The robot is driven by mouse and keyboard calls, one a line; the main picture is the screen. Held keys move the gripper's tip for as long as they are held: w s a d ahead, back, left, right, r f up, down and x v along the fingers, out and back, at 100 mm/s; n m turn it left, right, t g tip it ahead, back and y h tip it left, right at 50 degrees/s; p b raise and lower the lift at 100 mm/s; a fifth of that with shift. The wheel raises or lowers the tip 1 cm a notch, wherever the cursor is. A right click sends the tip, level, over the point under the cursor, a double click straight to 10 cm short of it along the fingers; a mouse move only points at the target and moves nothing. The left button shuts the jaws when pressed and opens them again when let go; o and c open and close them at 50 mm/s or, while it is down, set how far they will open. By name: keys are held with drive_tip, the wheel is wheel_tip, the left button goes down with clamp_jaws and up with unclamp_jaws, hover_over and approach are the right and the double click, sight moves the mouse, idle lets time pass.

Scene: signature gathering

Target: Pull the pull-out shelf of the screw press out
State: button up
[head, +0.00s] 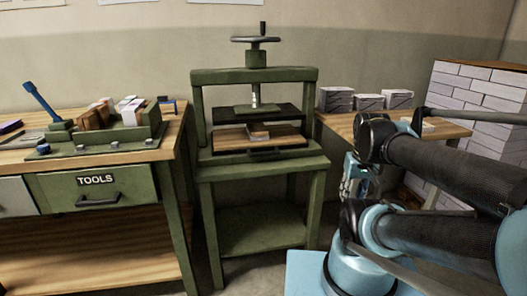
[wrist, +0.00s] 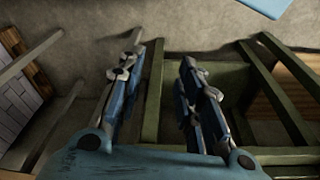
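The green screw press (head: 256,75) stands mid-picture in the head view, with a handwheel on top and a dark plate raised above its bed. Its pull-out shelf (head: 232,141) is a wooden board within the frame, with a small brown block or book (head: 258,131) on it.
A workbench (head: 110,157) with a TOOLS drawer (head: 97,185) stands at left, holding a clamp and books. A wooden table (head: 340,124) with paper stacks (head: 368,102) is behind right. A white-stack shelf unit (head: 475,90) stands far right. The press has an empty lower shelf (head: 260,228).

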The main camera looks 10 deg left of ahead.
drive_tip(key=w+a+r+n, duration=0.4)
drive_tip(key=w+r+n, duration=0.1)
drive_tip(key=w+r, duration=0.25)
wheel_tip(320, 180, up, 11)
drive_tip(key=n+g, duration=0.2)
drive_tip(key=n, duration=1.4)
hover_over(266, 149)
drive_tip(key=s, duration=0.4)
drive_tip(key=f, duration=1.6)
drive_tip(key=shift+s+d+f, duration=0.15)
drive_tip(key=shift+s+d, duration=0.1)
clamp_jaws()
